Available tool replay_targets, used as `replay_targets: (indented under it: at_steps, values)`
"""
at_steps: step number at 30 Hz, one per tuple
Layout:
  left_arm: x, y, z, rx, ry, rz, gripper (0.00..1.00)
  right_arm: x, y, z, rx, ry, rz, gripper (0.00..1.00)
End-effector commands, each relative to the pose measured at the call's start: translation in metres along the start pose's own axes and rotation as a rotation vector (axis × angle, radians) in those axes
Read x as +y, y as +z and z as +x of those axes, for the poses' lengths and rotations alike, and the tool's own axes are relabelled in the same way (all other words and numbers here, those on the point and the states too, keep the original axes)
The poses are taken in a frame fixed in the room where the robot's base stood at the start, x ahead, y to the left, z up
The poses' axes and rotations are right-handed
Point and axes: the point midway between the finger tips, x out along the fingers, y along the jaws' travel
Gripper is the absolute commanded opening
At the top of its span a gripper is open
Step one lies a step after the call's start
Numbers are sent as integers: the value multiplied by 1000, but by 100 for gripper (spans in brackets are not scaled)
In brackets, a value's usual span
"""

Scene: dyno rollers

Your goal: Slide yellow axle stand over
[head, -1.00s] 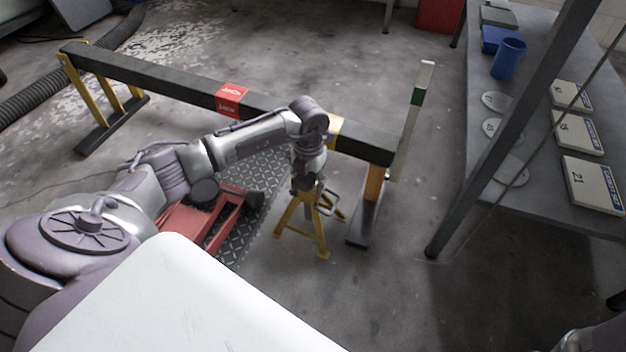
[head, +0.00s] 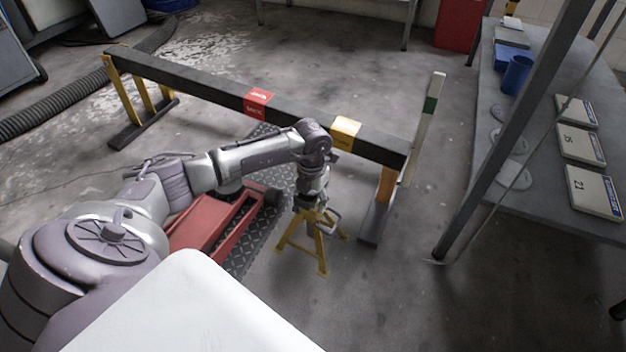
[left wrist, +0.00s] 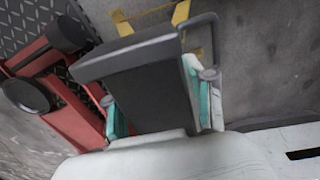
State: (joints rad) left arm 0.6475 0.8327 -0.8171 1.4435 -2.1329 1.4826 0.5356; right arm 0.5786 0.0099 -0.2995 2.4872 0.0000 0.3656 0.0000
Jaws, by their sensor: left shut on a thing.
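The yellow axle stand (head: 319,252) stands on the concrete floor in the head view, on the near side of the long black beam and left of the beam's right leg. My left gripper (head: 312,203) comes down on its top from above and is shut on it. In the left wrist view, the teal finger pads of the left gripper (left wrist: 160,108) lie on either side of the stand's dark grey top. Part of the stand's yellow frame (left wrist: 181,14) shows beyond it. The gripper hides much of the stand's top in the head view. My right gripper is not in view.
The black beam (head: 205,88) on yellow legs crosses behind the stand, with red (head: 258,103) and yellow (head: 345,133) markers. A red floor jack (head: 215,222) and tread plate (head: 262,225) lie left. A grey bench (head: 545,175) stands right.

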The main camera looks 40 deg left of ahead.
Motion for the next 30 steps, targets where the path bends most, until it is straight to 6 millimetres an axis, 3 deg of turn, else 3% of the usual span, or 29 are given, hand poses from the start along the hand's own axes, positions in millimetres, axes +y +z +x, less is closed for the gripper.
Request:
replay_targets:
  at_steps: [5, 6, 11, 23, 30]
  values:
    - [0, -3, 2, 11, 2, 1, 0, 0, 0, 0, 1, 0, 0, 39]
    - [0, -3, 2, 11, 2, 1, 57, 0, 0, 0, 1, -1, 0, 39]
    - [0, -2, 1, 8, 2, 1, 83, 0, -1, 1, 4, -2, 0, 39]
    - [0, 0, -6, 2, 0, -1, 83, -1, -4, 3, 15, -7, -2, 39]
    - [1, 1, -50, -2, 0, 0, 83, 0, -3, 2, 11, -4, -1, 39]
